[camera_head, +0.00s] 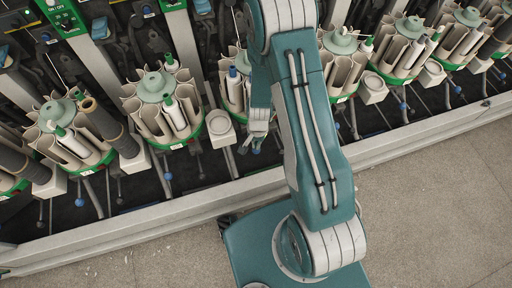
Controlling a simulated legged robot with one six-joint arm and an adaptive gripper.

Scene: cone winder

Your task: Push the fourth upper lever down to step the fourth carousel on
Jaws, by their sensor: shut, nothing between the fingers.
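A row of carousels with cream tube holders and green bases runs across the machine. The carousel beside my gripper (235,92) is partly hidden by my arm. My gripper (255,141) is shut and points down in front of this carousel's right side, with nothing seen in it. Just below its fingertips a blue-knobbed lever (256,151) shows, very close; I cannot tell whether they touch. Similar blue-knobbed levers show under the neighbouring carousels, one to the left (167,176) and one to the right (337,126). The position numbers are too small to read, so I cannot tell which lever is the fourth.
Carousels stand close on the left (158,88) and right (404,50) of my arm. A white cup holder (219,126) sits left of my gripper. A long grey rail (420,122) edges the machine in front. The speckled floor (430,200) at lower right is clear.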

